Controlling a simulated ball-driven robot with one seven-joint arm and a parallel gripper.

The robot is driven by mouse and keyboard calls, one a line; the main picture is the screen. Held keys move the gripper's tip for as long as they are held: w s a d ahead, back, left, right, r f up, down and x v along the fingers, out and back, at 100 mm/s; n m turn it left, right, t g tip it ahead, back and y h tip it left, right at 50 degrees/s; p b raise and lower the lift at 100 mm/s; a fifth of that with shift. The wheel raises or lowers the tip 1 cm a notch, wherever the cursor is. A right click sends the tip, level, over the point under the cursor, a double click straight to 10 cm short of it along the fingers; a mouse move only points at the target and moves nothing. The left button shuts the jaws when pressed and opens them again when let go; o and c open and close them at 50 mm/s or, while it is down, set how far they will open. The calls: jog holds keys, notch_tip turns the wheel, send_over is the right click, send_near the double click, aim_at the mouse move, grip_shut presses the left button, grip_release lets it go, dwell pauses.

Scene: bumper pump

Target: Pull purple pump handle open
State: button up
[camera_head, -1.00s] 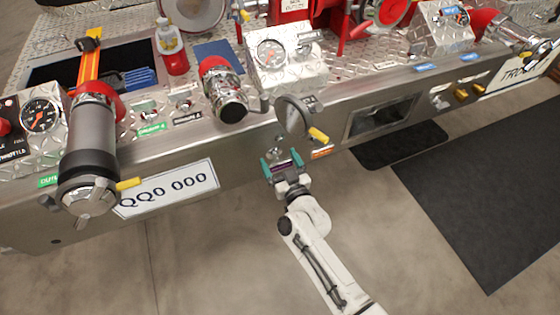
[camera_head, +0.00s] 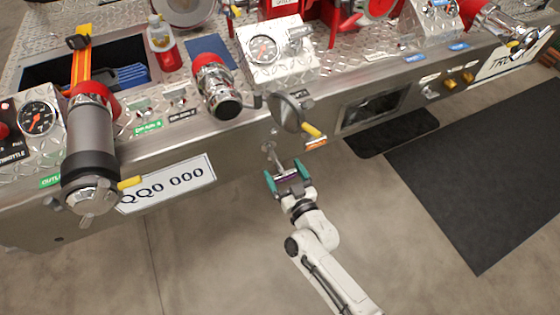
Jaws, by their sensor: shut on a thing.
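My gripper (camera_head: 288,181) is in front of the bumper's front face, with its teal fingers on either side of a small purple pump handle (camera_head: 289,177). The gripper is shut on this handle. A thin metal rod (camera_head: 271,152) runs from the bumper face toward the handle, so the handle stands out from the panel. The fingers and the gripper body hide part of the handle.
A round metal cap with a yellow lever (camera_head: 312,130) sits just above and right of my gripper. A large capped hose outlet (camera_head: 91,150) juts out at left, near a licence plate (camera_head: 168,184). The floor (camera_head: 220,260) in front is clear; dark mats (camera_head: 490,170) lie at right.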

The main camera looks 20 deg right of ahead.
jog(key=shift+s+f, duration=0.15)
jog(key=shift+s, duration=0.05)
jog(key=o, duration=1.2)
jog(key=s, duration=1.1)
jog(key=shift+p, duration=0.35)
jog(key=shift+w+r, duration=0.15)
jog(key=shift+r, duration=0.05)
jog(key=s+d+r+g+p, duration=0.2)
jog(key=s+r+g, duration=0.1)
jog(key=s+g, duration=0.2)
jog(key=s+d+r+g+p, duration=0.2)
jog(key=s+d+r+g, duration=0.1)
jog(key=s+g, duration=0.3)
jog(key=s+d+r+g+p, duration=0.2)
jog(key=s+d+r+g, duration=0.1)
jog(key=s+g, duration=0.3)
jog(key=shift+s+r, duration=0.4)
jog(key=shift+s, duration=0.2)
jog(key=shift+s+r, duration=0.4)
jog(key=shift+s, duration=0.2)
